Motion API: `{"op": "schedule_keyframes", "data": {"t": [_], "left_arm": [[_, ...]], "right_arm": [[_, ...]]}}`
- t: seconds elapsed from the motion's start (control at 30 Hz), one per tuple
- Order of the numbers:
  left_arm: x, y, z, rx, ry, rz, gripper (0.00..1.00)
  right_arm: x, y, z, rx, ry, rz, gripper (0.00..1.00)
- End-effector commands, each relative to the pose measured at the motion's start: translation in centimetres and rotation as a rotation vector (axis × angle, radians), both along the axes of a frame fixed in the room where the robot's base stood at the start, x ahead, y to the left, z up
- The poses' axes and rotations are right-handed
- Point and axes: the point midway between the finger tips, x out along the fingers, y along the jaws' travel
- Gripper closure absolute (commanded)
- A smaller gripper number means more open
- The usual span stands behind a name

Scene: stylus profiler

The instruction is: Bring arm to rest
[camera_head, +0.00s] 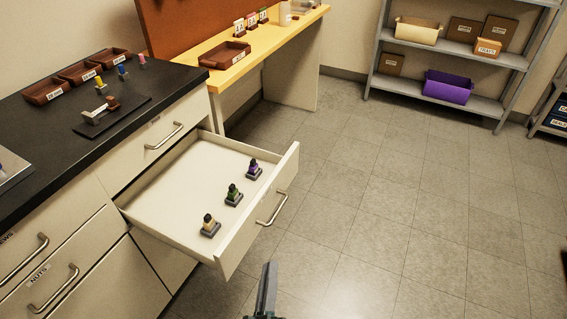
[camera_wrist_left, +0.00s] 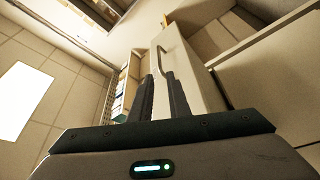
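My left gripper (camera_head: 268,288) is at the bottom of the head view, in front of the pulled-out drawer and apart from it. In the left wrist view its two fingers (camera_wrist_left: 161,85) stand apart with nothing between them. The drawer (camera_head: 160,186) is open, and its metal handle (camera_head: 272,208) is free of the gripper. The handle also shows beyond the fingertips in the left wrist view (camera_wrist_left: 172,52). My right gripper is not in view.
Three small parts with yellow (camera_head: 209,226), green (camera_head: 233,195) and purple (camera_head: 254,169) tops stand in the drawer. The black counter (camera_head: 45,135) holds trays and a small device. A shelf rack (camera_head: 415,87) stands at the back. The floor (camera_head: 400,210) to the right is clear.

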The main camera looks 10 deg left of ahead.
Motion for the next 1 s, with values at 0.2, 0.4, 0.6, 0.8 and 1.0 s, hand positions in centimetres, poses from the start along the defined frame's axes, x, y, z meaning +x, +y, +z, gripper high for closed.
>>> {"op": "schedule_keyframes", "data": {"t": [0.2, 0.4, 0.6, 0.8, 1.0], "left_arm": [[0.1, -0.2, -0.5, 0.021, 0.018, -0.012, 0.84], [0.0, -1.0, -4.4, 0.178, 0.144, -0.090, 0.84], [-2.4, -0.5, -13.7, 0.498, 0.419, -0.257, 0.84], [-8.3, 4.0, -23.8, 0.832, 0.744, -0.443, 0.84], [-14.1, 9.1, -29.3, 1.037, 0.979, -0.577, 0.84]], "right_arm": [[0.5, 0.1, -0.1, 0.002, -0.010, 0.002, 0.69], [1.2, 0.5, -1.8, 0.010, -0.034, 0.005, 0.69], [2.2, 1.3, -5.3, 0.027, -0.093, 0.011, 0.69], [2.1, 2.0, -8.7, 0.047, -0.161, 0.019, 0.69], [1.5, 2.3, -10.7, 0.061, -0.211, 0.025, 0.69]]}}
